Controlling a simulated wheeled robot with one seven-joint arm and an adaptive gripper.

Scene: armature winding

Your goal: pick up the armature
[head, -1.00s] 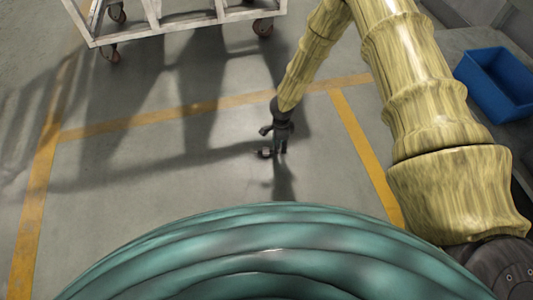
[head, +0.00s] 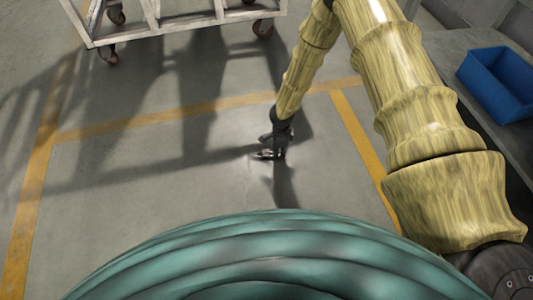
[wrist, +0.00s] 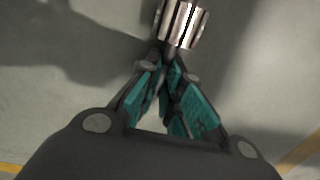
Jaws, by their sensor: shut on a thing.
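The armature (wrist: 184,24) shows at the top of the wrist view as a shiny, ribbed metal cylinder with a thinner dark part below it, between the fingertips. In the head view the armature (head: 266,155) is a small dark and metallic shape at floor level. My gripper (wrist: 172,66) is shut on the thinner part of the armature, its teal-padded fingers drawn together. In the head view my gripper (head: 279,152) points down at the floor. The fingers hide part of the armature. I cannot tell whether the armature touches the floor.
A white wheeled cart (head: 180,22) stands at the top left. A blue bin (head: 497,83) sits on a grey surface at the right. Yellow lines (head: 200,110) mark the grey floor, which is clear around my gripper.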

